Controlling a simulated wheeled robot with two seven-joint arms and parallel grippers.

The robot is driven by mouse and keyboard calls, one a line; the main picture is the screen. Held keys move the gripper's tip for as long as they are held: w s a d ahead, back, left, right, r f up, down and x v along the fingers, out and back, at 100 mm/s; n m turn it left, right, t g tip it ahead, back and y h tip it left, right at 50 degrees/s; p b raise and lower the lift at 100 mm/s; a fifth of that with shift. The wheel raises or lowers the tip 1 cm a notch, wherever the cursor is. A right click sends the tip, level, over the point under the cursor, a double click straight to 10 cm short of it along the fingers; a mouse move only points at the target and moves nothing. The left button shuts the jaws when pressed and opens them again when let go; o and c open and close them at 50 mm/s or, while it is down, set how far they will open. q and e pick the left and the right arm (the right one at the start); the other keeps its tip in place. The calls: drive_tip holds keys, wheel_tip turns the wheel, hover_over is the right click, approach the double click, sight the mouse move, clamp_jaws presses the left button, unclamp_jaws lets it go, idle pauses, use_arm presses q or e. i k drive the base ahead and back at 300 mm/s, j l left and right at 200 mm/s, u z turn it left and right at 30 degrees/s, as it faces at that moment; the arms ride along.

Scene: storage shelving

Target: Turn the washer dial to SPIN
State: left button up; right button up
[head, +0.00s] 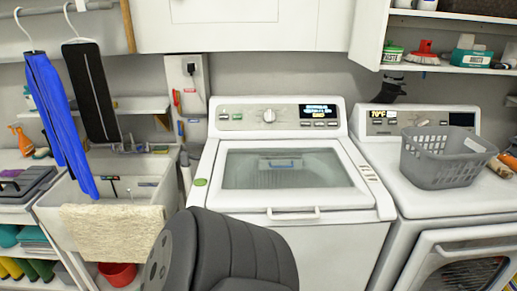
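The washer (310,215) is a white top-loader in the middle of the head view, with its glass-windowed lid (275,170) closed. Its dial (269,115) is a round silvery knob on the back panel, left of a dark display (319,113). The display has small white and yellow text that I cannot read. The dial's setting is too small to tell. Nothing touches or covers the dial. Neither of my grippers is in view. A dark grey, rounded part, seemingly of my own arm, stands in front of the washer at the bottom.
A dryer (430,200) stands at the right with a grey basket (440,165) on top. A sink (110,190) with a draped towel (112,232) is at the left. Clothes hang above it. A white cabinet (240,25) overhangs behind the washer. The washer's lid top is clear.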

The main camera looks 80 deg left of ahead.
sight(269, 116)
drive_tip(key=k+j+u, duration=0.25)
drive_tip(key=j+u, duration=0.25)
drive_tip(key=j, duration=0.2)
drive_tip(key=k+j+u, duration=0.25)
drive_tip(key=j, duration=0.2)
drive_tip(key=j+u, duration=0.25)
drive_tip(key=j, duration=1.35)
drive_tip(key=k+u, duration=0.05)
drive_tip(key=k, duration=0.05)
